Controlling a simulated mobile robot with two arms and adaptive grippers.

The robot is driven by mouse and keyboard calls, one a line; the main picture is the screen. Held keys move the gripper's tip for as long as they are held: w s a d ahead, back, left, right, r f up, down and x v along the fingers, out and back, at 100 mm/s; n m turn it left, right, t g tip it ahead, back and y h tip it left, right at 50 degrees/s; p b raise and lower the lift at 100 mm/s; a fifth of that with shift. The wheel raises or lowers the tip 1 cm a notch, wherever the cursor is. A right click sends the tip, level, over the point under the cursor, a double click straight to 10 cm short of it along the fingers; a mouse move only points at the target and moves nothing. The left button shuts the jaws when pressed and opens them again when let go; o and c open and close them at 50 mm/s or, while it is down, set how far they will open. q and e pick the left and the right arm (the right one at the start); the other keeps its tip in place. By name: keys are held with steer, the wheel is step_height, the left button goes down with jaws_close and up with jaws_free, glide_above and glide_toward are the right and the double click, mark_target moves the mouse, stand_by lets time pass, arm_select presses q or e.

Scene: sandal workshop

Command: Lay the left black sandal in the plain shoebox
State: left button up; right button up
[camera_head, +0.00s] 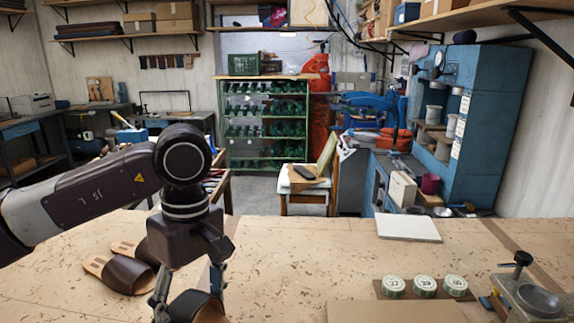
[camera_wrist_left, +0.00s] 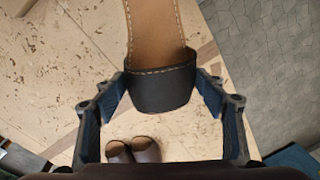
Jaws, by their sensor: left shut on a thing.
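My left gripper (camera_head: 187,295) is shut on a sandal with a black strap and a tan, light-stitched sole. The sandal (camera_wrist_left: 162,88) sits between the fingers in the left wrist view, one finger at each side of the strap. It hangs above the worktable, and only part of it (camera_head: 203,305) shows at the bottom edge of the head view. A flat tan cardboard surface (camera_head: 395,313) lies at the bottom edge of the head view, cut off; I cannot tell whether it is the plain shoebox. My right gripper is not in view.
A pair of brown sandals (camera_head: 118,273) lies on the worktable (camera_head: 300,260) at left. Several round green-and-white tins (camera_head: 424,286) stand at right beside a metal device (camera_head: 530,298). A white flat panel (camera_head: 408,227) lies at the far edge. The table's middle is clear.

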arm_select(q)
steer(key=shift+s+a+f+m+t+y, duration=0.15)
steer(key=shift+s+a+f+m, duration=0.4)
steer(key=shift+s+f+m, duration=1.1)
steer(key=shift+s+a+f+m+t+y, duration=0.1)
steer(key=shift+s+a+f+m, duration=0.7)
steer(key=shift+f+m, duration=1.55)
steer(key=shift+s+a+f+m+t+y, duration=0.15)
steer(key=shift+s+a+f+m, duration=0.15)
steer(key=shift+s+f+m, duration=1.6)
steer(key=shift+w+f, duration=0.35)
steer(key=shift+f, duration=0.05)
steer(key=shift+w+r, duration=0.1)
